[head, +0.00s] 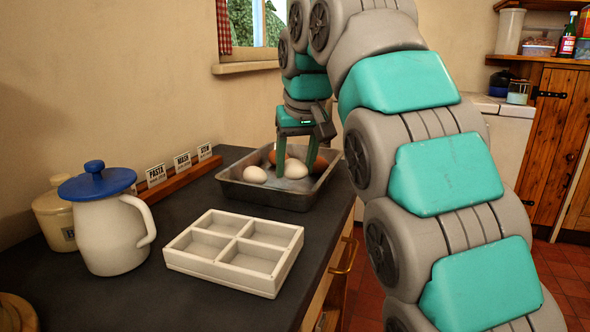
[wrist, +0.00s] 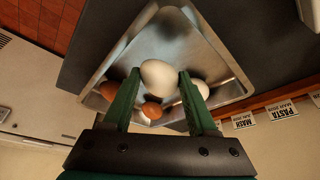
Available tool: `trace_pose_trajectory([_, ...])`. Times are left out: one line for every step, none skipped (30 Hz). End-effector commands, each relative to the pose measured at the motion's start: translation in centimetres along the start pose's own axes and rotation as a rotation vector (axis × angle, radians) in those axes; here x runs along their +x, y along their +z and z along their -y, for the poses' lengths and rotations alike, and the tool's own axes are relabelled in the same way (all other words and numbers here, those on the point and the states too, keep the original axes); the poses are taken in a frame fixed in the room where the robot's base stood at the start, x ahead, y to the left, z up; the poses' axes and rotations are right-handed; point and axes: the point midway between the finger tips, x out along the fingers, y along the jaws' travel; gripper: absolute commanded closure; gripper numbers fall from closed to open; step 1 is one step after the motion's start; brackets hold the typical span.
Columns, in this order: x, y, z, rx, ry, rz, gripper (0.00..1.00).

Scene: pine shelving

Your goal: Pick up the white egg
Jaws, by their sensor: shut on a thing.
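My gripper (head: 295,174) reaches down into a grey metal tray (head: 262,196) on the dark counter. Its green fingers are shut on a white egg (head: 296,168), one finger on each side. In the wrist view the held white egg (wrist: 158,75) sits between the fingertips. I cannot tell whether it touches the tray floor. A second white egg (head: 255,174) lies in the tray to the left of the fingers; it also shows in the wrist view (wrist: 201,88). Two brown eggs, one at the back (head: 273,156) and one at the right (head: 320,163), lie close to the gripper.
A white four-compartment box (head: 220,267), empty, stands on the counter in front of the tray. A white jug with a blue lid (head: 112,235) and a cream canister (head: 52,218) stand at left. A wooden rail with labels (head: 180,178) runs along the wall.

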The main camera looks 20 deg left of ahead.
Motion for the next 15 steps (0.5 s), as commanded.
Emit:
trace_pose_trajectory([-0.1,-0.1,0.0,0.0,0.0,0.001,0.6])
trace_pose_trajectory([-0.2,-0.1,0.0,0.0,0.0,0.001,0.6])
trace_pose_trajectory([-0.3,-0.2,0.0,0.001,0.0,0.001,0.6])
trace_pose_trajectory([-0.4,-0.1,0.0,0.001,0.0,0.0,0.6])
trace_pose_trajectory([-0.5,0.1,0.0,0.001,0.0,0.001,0.6])
trace_pose_trajectory([-0.6,0.4,0.1,0.001,0.001,0.001,0.6])
trace_pose_trajectory([-0.7,0.5,0.1,0.001,0.0,0.001,0.6])
trace_pose_trajectory([-0.8,0.6,0.1,0.0,0.001,0.001,0.6])
trace_pose_trajectory([-0.8,0.8,0.1,0.0,0.0,0.001,0.6])
trace_pose_trajectory([-0.9,0.9,0.2,0.0,0.0,0.001,0.6])
trace_pose_trajectory([-1.0,1.0,0.2,0.0,0.0,0.0,0.6])
trace_pose_trajectory([-1.1,1.2,0.2,0.0,0.0,0.0,0.6])
trace_pose_trajectory([-1.1,1.3,0.2,0.0,0.0,0.0,0.6])
trace_pose_trajectory([-1.2,1.5,0.3,0.0,0.0,-0.001,0.6])
trace_pose_trajectory([-1.3,1.7,0.3,0.0,0.001,-0.001,0.6])
